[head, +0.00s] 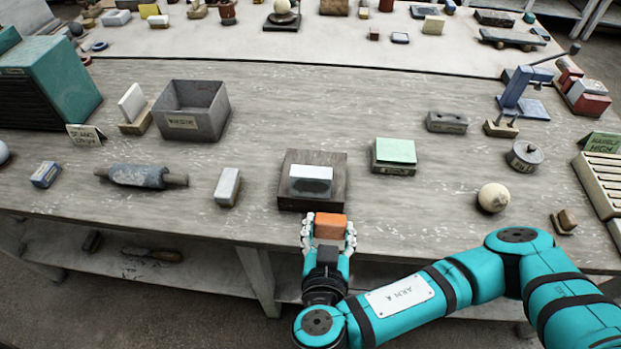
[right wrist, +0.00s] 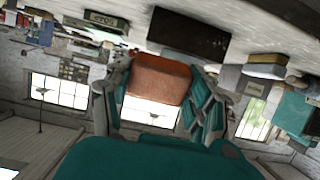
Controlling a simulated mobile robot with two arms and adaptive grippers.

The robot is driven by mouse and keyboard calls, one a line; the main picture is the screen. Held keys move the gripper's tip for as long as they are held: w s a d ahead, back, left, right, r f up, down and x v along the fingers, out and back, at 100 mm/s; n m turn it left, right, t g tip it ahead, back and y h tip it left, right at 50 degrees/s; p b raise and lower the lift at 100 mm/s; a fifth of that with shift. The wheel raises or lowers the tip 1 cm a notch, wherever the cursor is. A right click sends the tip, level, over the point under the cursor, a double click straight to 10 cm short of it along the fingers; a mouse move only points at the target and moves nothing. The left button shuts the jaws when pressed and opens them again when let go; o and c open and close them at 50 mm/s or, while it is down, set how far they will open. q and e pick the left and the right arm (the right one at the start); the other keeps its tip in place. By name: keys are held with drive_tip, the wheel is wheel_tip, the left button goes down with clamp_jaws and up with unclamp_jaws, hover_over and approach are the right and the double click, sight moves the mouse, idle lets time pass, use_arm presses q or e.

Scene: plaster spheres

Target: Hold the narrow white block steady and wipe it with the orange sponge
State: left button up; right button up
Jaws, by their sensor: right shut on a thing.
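My right gripper (head: 328,222) is shut on the orange sponge (head: 330,229) and holds it at the table's front edge. The sponge also shows between the fingers in the right wrist view (right wrist: 160,80). A narrow white block (head: 228,184) lies on the table to the left of the sponge, with a gap between them. Another pale block (head: 311,172), white with a dark grey patch on its front part, lies on a dark square board (head: 285,195) just beyond the sponge. The sponge appears apart from both blocks. My left gripper is not in view.
A grey bin (head: 195,121) and a tilted white slab (head: 132,102) stand at the left. A grey roller (head: 138,176) lies left of the narrow block. A green-topped block (head: 395,152) and a pale sphere (head: 493,198) are at the right. Bare tabletop lies between them.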

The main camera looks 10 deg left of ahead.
sight(303, 187)
drive_tip(key=w+a+t+b, duration=0.1)
drive_tip(key=a+b, duration=0.1)
drive_tip(key=w+a+f+t+b, duration=0.1)
drive_tip(key=w+a+t+b, duration=0.1)
drive_tip(key=b, duration=0.1)
drive_tip(key=w+a+t+b, duration=0.1)
drive_tip(key=a+b, duration=0.1)
drive_tip(key=b, duration=0.1)
drive_tip(key=shift+w+f, duration=0.25)
drive_tip(key=shift+w, duration=0.15)
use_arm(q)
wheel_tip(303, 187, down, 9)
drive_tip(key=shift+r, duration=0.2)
use_arm(e)
drive_tip(key=shift+w+r, duration=0.15)
drive_tip(key=shift+w, duration=0.2)
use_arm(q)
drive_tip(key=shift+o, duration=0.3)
